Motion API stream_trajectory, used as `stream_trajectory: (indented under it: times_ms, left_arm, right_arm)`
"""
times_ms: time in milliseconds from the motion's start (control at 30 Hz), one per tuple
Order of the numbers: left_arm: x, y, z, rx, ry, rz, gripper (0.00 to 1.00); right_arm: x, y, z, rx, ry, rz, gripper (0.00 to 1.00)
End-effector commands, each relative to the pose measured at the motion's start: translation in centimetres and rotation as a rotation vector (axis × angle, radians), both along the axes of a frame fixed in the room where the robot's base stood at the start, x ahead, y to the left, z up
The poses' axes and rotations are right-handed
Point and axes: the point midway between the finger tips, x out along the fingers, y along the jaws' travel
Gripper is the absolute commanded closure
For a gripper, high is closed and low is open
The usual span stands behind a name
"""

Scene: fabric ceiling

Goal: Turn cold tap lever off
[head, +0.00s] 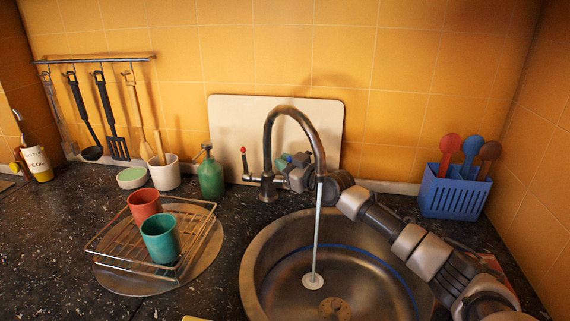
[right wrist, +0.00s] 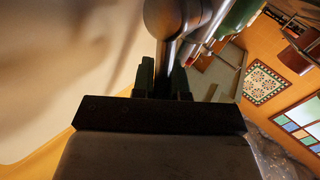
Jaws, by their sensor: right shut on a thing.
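The metal tap (head: 270,135) has a tall curved spout at the back of the round sink. A stream of water (head: 318,235) runs from it into the basin. The red-tipped lever (head: 243,162) stands upright on the tap's left side. My right gripper (head: 285,162) reaches in from the right behind the spout and is shut on the cold tap lever, which is mostly hidden by the fingers. In the right wrist view my green fingers (right wrist: 166,78) close beside the metal tap body (right wrist: 178,20). My left gripper is not in view.
A green soap bottle (head: 210,177) stands left of the tap, in front of a cream board (head: 225,115). A wire rack (head: 100,243) with red and teal cups is at the left. A blue utensil holder (head: 453,195) stands at the right. The sink (head: 262,270) is in front.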

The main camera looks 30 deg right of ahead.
Motion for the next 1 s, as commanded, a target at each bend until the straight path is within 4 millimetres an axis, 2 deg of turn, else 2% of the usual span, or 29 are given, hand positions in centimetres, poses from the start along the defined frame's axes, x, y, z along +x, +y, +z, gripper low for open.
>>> stream_trajectory:
  times_ms: [300,600,633,767,800,1000]
  left_arm:
    - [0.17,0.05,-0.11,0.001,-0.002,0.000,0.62]
    - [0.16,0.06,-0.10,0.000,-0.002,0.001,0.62]
    - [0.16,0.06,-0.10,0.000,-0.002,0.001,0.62]
    - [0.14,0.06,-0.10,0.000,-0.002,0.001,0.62]
    - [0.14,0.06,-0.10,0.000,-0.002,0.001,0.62]
    - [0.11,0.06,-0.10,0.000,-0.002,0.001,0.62]
  right_arm:
    - [1.04,-0.77,0.01,0.154,0.203,-0.001,1.00]
    - [1.08,-0.85,0.03,0.166,0.217,-0.001,1.00]
    - [1.08,-0.85,0.03,0.166,0.217,-0.001,0.83]
    - [1.08,-0.85,0.03,0.164,0.216,-0.001,0.63]
    - [1.07,-0.85,0.03,0.164,0.216,-0.001,0.61]
    - [1.07,-0.83,0.01,0.163,0.214,0.000,0.61]
